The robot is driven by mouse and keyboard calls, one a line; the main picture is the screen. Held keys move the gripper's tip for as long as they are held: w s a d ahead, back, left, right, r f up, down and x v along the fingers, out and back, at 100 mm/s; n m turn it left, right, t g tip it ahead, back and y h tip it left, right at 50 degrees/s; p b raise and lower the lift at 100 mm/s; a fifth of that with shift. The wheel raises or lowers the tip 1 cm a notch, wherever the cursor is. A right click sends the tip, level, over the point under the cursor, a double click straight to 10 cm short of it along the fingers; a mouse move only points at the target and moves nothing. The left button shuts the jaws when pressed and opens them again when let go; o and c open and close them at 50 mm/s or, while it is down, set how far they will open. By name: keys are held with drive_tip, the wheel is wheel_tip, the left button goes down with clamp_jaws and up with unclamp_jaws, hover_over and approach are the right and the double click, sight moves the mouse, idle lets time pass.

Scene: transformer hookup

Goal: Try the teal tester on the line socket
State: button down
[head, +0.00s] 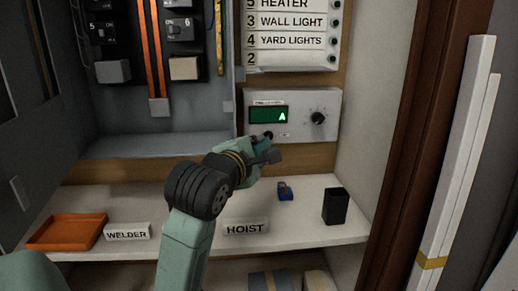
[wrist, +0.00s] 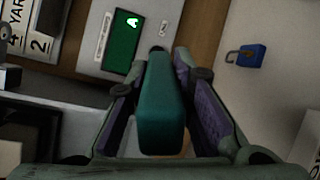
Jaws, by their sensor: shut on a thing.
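My gripper (head: 267,153) is shut on the teal tester (wrist: 160,110), with one dark-padded finger on each side of it in the wrist view. In the head view the tester (head: 261,144) shows only in part behind the fingers. It points at the dark round socket (head: 268,135) low on the white meter box (head: 295,101), below the green display (head: 268,115) that reads "A". In the wrist view the socket (wrist: 157,49) shows at the tester's far end. Whether the tip is in it or just short of it I cannot tell.
A black knob (head: 318,118) sits on the meter box, right of the display. On the shelf below are a blue padlock (head: 286,193), a black cup (head: 335,206), an orange tray (head: 67,232), and HOIST (head: 246,228) and WELDER (head: 127,232) labels. Breakers (head: 103,30) are upper left.

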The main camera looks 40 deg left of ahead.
drive_tip(key=shift+w+a+b, duration=0.3)
drive_tip(key=shift+w+a, duration=0.05)
drive_tip(key=shift+a, duration=0.05)
idle(2.0)
